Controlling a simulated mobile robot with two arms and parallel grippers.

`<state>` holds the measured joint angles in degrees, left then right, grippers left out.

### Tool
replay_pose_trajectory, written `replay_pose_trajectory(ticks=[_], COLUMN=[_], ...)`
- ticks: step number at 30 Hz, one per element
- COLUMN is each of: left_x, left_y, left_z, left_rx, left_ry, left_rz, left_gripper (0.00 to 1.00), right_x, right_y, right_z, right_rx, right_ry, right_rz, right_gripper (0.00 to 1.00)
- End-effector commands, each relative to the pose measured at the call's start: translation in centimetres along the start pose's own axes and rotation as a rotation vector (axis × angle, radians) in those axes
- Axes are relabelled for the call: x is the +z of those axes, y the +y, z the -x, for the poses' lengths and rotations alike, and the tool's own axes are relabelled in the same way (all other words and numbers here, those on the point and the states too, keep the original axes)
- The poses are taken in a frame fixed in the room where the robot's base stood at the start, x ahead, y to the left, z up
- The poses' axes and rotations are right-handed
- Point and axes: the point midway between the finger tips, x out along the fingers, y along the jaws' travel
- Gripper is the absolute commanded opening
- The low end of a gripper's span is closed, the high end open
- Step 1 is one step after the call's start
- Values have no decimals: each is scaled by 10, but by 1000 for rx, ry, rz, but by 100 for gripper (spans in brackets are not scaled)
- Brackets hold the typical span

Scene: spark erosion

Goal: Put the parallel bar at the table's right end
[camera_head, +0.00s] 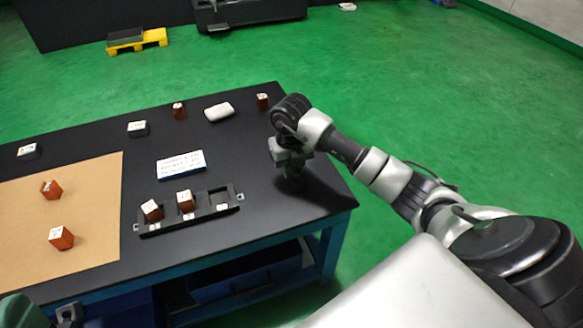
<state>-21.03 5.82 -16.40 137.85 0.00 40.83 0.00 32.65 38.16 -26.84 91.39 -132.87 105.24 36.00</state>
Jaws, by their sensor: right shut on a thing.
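My right gripper (292,172) points down over the right end of the black table (255,211). It is shut on a dark thing, which looks to be the parallel bar. The bar is mostly hidden by the gripper and hard to tell from the black top, so I cannot tell whether it touches the table. A grey and dark end piece (68,314) at the bottom left edge may be my left gripper. Too little of it shows to tell its jaws.
A black holder (165,226) with two copper-coloured blocks stands left of the right gripper; its right pocket is empty. A white-topped labelled block (182,165), a white cloth-like item (219,111) and a copper block (262,102) lie behind. A tan mat (95,205) covers the left.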

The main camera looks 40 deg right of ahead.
Motion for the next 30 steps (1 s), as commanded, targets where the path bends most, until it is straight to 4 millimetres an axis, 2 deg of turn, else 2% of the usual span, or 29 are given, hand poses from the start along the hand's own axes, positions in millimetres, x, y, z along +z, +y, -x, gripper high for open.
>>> replay_pose_trajectory(ticks=[6, 7, 12, 22, 30], left_x=[-2, -3, -3, -1, 30], left_y=[0, 0, 0, 0, -4], left_z=[1, 0, 0, -1, -3], left_rx=[0, 0, 1, 1, -7], left_ry=[16, 21, 20, 7, -247], left_rz=[1, 1, 1, 0, -13], left_gripper=[40, 40, 40, 40, 40], right_x=[0, 0, 0, 0, 0], right_y=[0, 0, 0, 0, 0], right_z=[-2, -3, -2, 1, 30], right_rx=[1, 0, 1, 1, -1], right_ry=[-1, 0, 0, 0, -2], right_rz=[0, 0, 0, 0, 0], right_gripper=[0, 22, 44, 44, 44])
